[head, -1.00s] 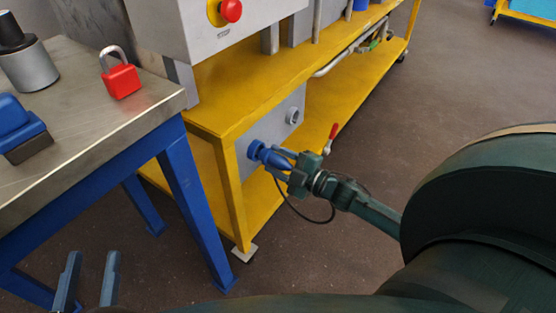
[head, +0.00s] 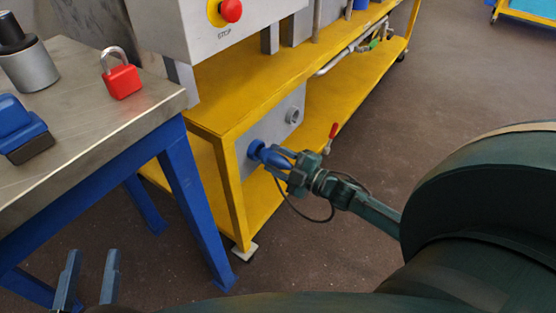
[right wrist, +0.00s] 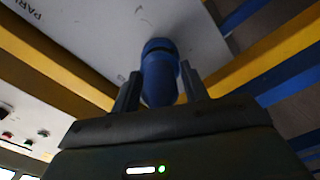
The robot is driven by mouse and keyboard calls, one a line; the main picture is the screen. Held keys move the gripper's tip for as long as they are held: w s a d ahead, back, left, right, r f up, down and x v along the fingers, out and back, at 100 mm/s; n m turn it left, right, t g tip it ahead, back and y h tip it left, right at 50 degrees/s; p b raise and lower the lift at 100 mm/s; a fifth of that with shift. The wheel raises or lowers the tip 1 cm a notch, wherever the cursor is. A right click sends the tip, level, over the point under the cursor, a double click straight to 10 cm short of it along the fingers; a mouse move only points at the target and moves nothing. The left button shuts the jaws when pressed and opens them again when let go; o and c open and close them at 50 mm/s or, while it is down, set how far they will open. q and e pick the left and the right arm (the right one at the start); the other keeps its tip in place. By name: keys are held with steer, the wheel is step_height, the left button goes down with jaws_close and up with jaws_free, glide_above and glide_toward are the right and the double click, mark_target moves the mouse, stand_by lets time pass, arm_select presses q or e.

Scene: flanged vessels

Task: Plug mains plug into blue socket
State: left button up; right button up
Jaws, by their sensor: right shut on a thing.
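The blue socket (head: 255,149) is on the grey panel under the yellow bench; its round blue rim also shows in the right wrist view (right wrist: 160,46). My right gripper (head: 281,163) is shut on the blue mains plug (head: 273,158), which points at the socket. In the right wrist view the plug (right wrist: 160,80) sits between the two fingers, its front end at the socket rim. Whether it is fully seated cannot be told. A dark cable hangs below the gripper. My left gripper (head: 88,275) is at the lower left, fingers apart and empty.
A grey round fitting (head: 293,115) is on the same panel (head: 268,130), right of the socket. A steel-topped table (head: 95,110) with blue legs stands left, carrying a red padlock (head: 123,81). A red-handled lever (head: 333,131) is right of the bench frame.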

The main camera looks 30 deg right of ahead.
mark_target(291, 167)
arm_select(q)
steer(key=shift+f, duration=0.1)
arm_select(e)
steer(key=shift+w+a, duration=0.1)
steer(key=shift+w, duration=0.15)
steer(key=shift+x, duration=0.85)
steer(key=o, duration=1.4)
steer(key=shift+c, duration=0.2)
arm_select(q)
steer(key=shift+f, duration=0.2)
arm_select(e)
steer(key=p+v, duration=0.1)
steer(key=v, duration=0.5)
steer(key=shift+r+p, duration=0.1)
steer(key=shift+p, duration=0.2)
arm_select(q)
steer(key=shift+s+a+f+m+g+y+p, duration=0.1)
steer(key=shift+s+a+m+g+y+p, duration=0.2)
steer(key=shift+p, duration=0.45)
arm_select(e)
steer(key=v, duration=0.7)
arm_select(q)
steer(key=shift+w, duration=0.1)
arm_select(e)
steer(key=shift+s, duration=0.1)
